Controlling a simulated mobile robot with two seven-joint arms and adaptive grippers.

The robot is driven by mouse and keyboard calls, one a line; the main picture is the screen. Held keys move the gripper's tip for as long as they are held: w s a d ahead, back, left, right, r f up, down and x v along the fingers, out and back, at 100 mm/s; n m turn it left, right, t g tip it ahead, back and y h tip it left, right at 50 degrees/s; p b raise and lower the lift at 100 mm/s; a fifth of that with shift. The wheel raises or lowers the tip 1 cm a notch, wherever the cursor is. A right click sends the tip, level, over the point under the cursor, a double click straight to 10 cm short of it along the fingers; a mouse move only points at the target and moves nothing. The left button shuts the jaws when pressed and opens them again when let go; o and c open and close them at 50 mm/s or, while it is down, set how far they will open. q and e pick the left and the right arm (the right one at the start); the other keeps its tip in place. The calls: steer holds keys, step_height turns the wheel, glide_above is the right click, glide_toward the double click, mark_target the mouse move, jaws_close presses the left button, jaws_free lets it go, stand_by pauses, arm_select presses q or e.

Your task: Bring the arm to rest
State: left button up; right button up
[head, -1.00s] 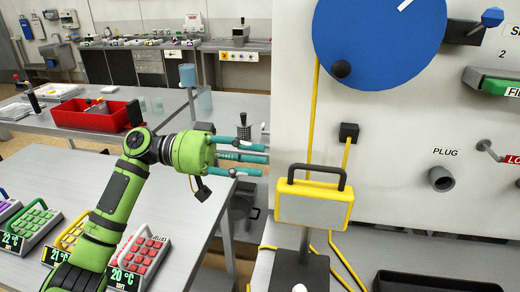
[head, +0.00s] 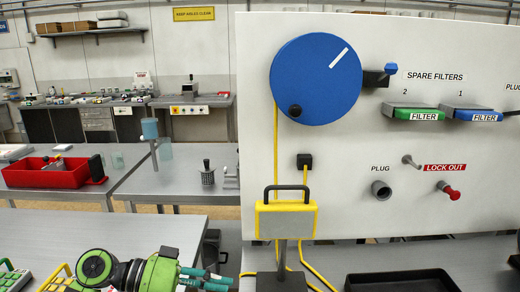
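My green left arm (head: 100,268) shows at the bottom left in the head view. My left gripper (head: 218,279), with teal fingers, is at the bottom edge, pointing right. Its fingers are spread and hold nothing that I can see; its lower part is cut off by the frame. It is left of the black base (head: 283,284) of the yellow-framed box (head: 287,222), with a gap between them. My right gripper is not in view.
A white panel carries a blue disc (head: 316,79), a green filter (head: 416,115), a blue filter (head: 478,115) and a red lock-out knob (head: 449,191). A black tray (head: 402,281) lies at lower right. A red bin (head: 45,173) stands on the left table.

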arm_select(q)
steer(key=s+a+f+n+t+y, duration=0.15)
steer(key=s+f+y, duration=0.35)
steer(key=f, duration=0.5)
steer(key=s+f+n+t+y, duration=0.1)
steer(key=s+f+n+y, duration=0.1)
steer(key=s+f, duration=0.7)
steer(key=s+a+f+n+y, duration=0.4)
steer(key=s+a+f+y, duration=0.25)
steer(key=s+a, duration=0.3)
step_height(320, 180, down, 23)
steer(key=s+g, duration=0.1)
steer(key=g, duration=0.1)
steer(key=s+a+f+y, duration=0.1)
steer(key=s+a+f, duration=0.2)
steer(key=s+f, duration=1)
steer(key=s, duration=0.3)
steer(key=shift+f+g, duration=0.25)
steer(key=shift+g, duration=0.1)
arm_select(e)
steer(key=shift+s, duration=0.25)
